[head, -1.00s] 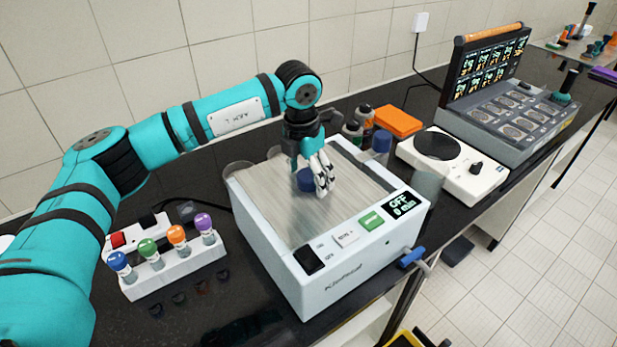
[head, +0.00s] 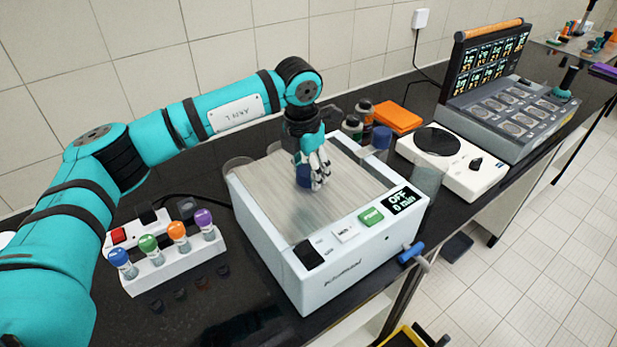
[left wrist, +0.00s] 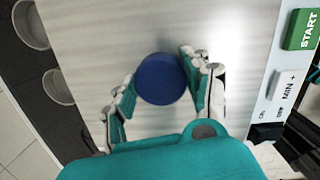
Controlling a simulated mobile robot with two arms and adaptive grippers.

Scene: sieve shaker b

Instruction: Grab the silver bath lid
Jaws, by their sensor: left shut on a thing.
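The silver bath lid (head: 270,205) is a flat brushed-metal plate on top of the white bath (head: 340,285); it also fills much of the left wrist view (left wrist: 110,30). A round blue knob (head: 304,183) stands on the middle of the lid, and its top shows in the left wrist view (left wrist: 161,79). My left gripper (head: 314,183) is down at the knob, with fingers on both sides of it, shut on it. The lid lies flat on the bath. My right gripper is not in view.
A white rack with several coloured-cap tubes (head: 178,268) stands left of the bath. Bottles (head: 366,118), an orange box (head: 398,117) and a white hotplate-like device (head: 465,180) stand behind and right. A blue tap handle (head: 411,252) sticks out at the bath's right side.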

